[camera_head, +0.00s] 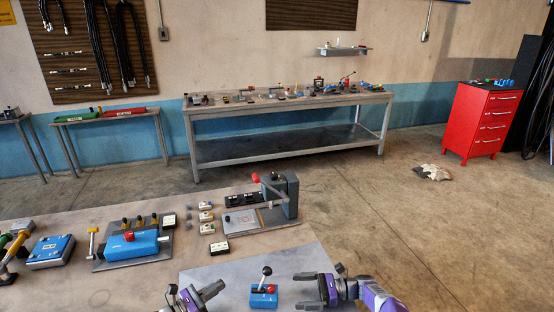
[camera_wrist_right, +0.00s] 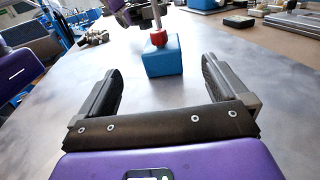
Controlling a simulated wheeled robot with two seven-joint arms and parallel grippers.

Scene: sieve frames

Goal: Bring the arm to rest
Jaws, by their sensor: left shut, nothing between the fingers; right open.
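My left gripper (camera_head: 207,292) is shut and empty, low in the head view, left of a small blue block with a red collar and a black-knobbed lever (camera_head: 263,296). My right gripper (camera_head: 304,291) is open and empty, to the right of that block, with its fingers pointing towards it. In the right wrist view the blue block (camera_wrist_right: 163,60) stands upright ahead of the two spread fingers (camera_wrist_right: 160,88), apart from them. Part of my left gripper (camera_wrist_right: 125,12) shows behind it at the top.
A grey mat (camera_head: 220,272) lies under the block. A lever press (camera_head: 275,200), a blue fixture (camera_head: 132,246) and a blue box (camera_head: 50,251) stand further back on the table. A metal bench (camera_head: 290,107) and a red drawer cabinet (camera_head: 484,122) stand across the floor.

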